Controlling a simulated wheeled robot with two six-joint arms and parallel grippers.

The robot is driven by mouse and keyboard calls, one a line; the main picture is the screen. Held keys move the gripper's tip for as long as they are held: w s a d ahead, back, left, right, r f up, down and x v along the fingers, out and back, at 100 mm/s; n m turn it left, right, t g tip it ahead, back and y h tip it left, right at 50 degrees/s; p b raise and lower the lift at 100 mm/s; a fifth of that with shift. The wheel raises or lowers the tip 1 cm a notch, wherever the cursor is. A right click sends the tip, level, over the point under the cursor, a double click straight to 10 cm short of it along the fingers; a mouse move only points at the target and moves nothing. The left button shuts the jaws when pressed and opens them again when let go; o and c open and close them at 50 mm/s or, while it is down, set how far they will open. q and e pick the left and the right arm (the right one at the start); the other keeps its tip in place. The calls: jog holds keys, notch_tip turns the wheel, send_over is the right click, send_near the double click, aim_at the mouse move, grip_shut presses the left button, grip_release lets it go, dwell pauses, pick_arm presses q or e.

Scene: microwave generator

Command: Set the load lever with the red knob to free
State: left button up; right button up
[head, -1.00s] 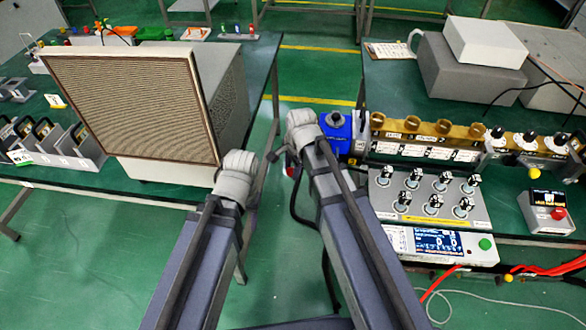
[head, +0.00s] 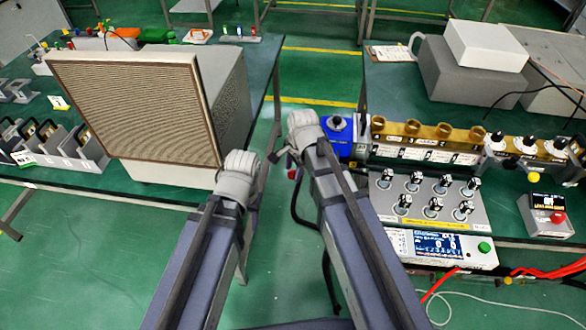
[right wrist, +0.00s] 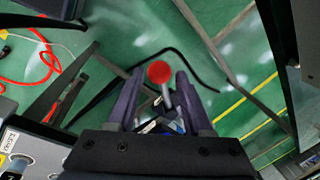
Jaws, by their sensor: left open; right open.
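The red knob (right wrist: 159,73) tops a grey lever rod (right wrist: 167,97) in the right wrist view. My right gripper (right wrist: 160,88) is open, with one dark finger on each side of the knob and rod; I cannot tell whether either finger touches them. In the head view a small part of the red knob (head: 292,173) shows left of my right forearm. A blue housing (head: 338,138) with a dark top knob stands beyond that forearm, at the bench's left edge. The lever's base and any position marks are hidden. My left forearm shows, but its gripper is hidden behind it.
A large box with a ribbed front (head: 135,108) stands on the left bench. The right bench has a panel of several switches (head: 390,205), a display unit (head: 470,255) and a red-button box (head: 546,228). Open floor lies between the benches.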

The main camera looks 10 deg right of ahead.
pick_arm(q)
notch_tip(320, 180, up, 7)
jog(key=p, duration=0.6)
jog(key=shift+f, duration=0.2)
pick_arm(e)
notch_tip(320, 180, up, 7)
jog(key=s, duration=0.1)
jog(key=shift+d+f, duration=0.15)
jog(key=shift+d, duration=0.1)
jog(key=shift+s, duration=0.1)
